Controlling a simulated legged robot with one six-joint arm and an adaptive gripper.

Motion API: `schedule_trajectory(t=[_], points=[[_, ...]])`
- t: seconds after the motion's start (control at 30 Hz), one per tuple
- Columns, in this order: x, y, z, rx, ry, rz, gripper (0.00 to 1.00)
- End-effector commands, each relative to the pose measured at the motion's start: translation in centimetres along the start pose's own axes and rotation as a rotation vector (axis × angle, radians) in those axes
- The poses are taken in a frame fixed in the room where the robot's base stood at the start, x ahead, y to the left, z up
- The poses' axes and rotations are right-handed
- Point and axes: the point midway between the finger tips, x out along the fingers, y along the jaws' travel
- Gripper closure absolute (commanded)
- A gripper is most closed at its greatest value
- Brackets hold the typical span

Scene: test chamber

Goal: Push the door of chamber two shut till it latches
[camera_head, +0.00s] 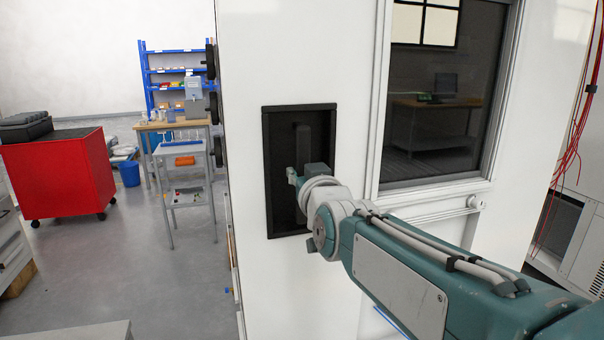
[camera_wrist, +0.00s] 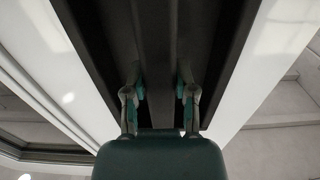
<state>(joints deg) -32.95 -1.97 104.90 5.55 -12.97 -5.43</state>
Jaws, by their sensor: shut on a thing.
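A white door panel (camera_head: 290,60) fills the middle of the head view. It has a black recess (camera_head: 267,190) with a dark upright bar handle (camera_head: 303,138) inside, and a framed window to its right. My gripper (camera_head: 298,172) reaches into the recess at the lower part of the handle. In the wrist view, the two fingers of my gripper (camera_wrist: 160,96) sit on either side of the dark handle (camera_wrist: 158,50), shut on it. My wrist and gripper hide part of the recess. I cannot tell whether the door is ajar, and no latch engagement is visible.
To the left stand a red cabinet (camera_head: 62,175), a small grey table (camera_head: 181,148) and a blue shelf (camera_head: 172,53). Grey floor (camera_head: 130,255) between them and the panel is open. Red cables (camera_head: 572,140) hang at the far right.

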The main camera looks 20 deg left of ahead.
Motion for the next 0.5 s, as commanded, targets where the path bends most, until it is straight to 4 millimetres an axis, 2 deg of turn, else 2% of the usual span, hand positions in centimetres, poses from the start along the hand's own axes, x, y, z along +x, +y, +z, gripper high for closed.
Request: schedule_trajectory(t=[0.3, 0.5], points=[[-4.7, 0.7, -0.5, 0.0, 0.008, 0.0, 1.0], [-5.8, 0.8, -0.3, 0.0, 0.007, -0.001, 1.0]])
